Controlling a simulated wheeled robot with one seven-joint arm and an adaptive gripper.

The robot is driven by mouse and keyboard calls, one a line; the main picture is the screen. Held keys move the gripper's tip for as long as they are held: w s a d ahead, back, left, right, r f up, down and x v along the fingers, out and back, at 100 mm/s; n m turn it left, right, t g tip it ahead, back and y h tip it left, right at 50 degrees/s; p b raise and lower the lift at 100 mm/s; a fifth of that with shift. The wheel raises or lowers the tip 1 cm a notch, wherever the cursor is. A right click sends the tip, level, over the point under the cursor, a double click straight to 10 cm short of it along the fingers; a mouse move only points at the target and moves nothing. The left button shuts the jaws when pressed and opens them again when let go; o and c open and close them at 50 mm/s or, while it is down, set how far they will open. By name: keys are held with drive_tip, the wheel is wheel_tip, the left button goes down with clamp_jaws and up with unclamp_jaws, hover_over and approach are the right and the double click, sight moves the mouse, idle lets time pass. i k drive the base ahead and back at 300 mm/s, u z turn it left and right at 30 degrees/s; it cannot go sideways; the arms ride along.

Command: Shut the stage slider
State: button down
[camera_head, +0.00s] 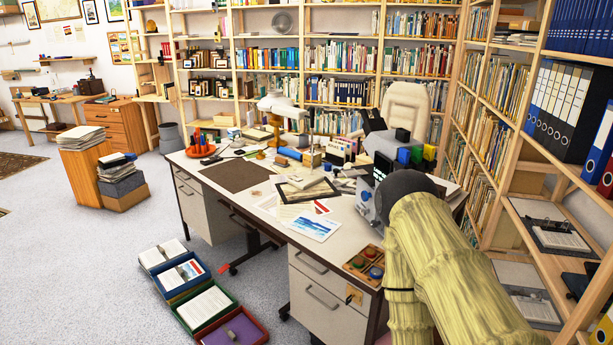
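A microscope-like instrument (381,143) with dark eyepieces stands on the right end of the white desk (245,205). Several small coloured blocks, green, blue and yellow, show at its right side. A pale panel (364,202) with dark round marks shows below it, partly covered by my arm. I cannot make out the stage slider or tell whether it is open or shut. My arm, with a pale yellow ribbed look, rises from the lower right and ends in a dark round joint in front of the instrument. My gripper is hidden beyond it.
Papers, a picture print (314,224) and a lamp (280,104) crowd the desk. A wooden tray (366,265) of coloured round pieces sits at its front right corner. Open boxes (203,304) lie on the floor at left. Shelves (540,185) stand close on the right.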

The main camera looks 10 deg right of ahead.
sight(352, 172)
drive_tip(key=u, duration=1.55)
drive_tip(key=i, duration=0.9)
drive_tip(key=z, duration=1.75)
